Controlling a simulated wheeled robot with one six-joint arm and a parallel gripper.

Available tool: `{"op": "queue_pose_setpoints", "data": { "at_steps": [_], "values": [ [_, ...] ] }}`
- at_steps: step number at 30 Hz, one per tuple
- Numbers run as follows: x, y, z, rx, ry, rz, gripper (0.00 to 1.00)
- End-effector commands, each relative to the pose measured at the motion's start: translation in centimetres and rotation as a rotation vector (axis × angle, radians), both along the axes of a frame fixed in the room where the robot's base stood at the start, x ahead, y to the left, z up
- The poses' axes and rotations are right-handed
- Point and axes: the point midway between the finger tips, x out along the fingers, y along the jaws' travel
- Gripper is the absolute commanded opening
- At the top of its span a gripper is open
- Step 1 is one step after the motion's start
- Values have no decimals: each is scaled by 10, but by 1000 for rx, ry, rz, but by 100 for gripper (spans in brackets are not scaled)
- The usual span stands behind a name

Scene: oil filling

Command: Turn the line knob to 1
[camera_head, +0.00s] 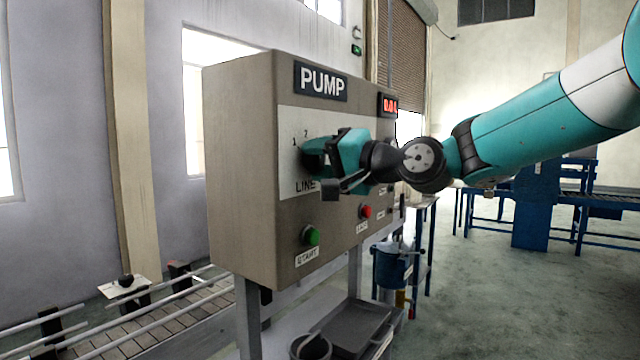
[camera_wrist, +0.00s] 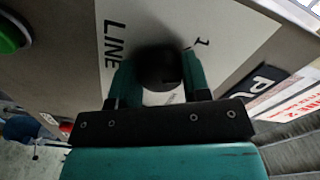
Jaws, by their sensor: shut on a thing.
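The line knob is a dark round knob (camera_wrist: 158,68) on the white LINE label plate (camera_head: 294,170) of the grey pump box (camera_head: 240,170). In the wrist view my gripper (camera_wrist: 158,78) has one finger on each side of the knob and is shut on it. In the head view my gripper (camera_head: 318,160) reaches the panel from the right and mostly covers the knob. The marks 1 and 2 show above the knob in the head view. The knob's pointer direction is hidden or too dark to tell.
Below on the panel are a green START button (camera_head: 312,236) and a red button (camera_head: 365,211). A red number display (camera_head: 389,105) sits at the upper right. A dark tray (camera_head: 352,328) and a blue container (camera_head: 390,266) are beneath.

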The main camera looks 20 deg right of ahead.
Motion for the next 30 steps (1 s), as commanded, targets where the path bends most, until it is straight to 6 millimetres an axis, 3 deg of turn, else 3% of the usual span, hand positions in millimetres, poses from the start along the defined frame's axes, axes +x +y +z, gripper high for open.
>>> {"op": "queue_pose_setpoints", "data": {
  "at_steps": [1, 15, 30],
  "values": [
    [0, 0, -8, -36, -25, 0, 20],
    [0, -1, -5, -289, -206, 0, 20],
    [0, -1, -2, -352, -248, 0, 20]
  ]
}}
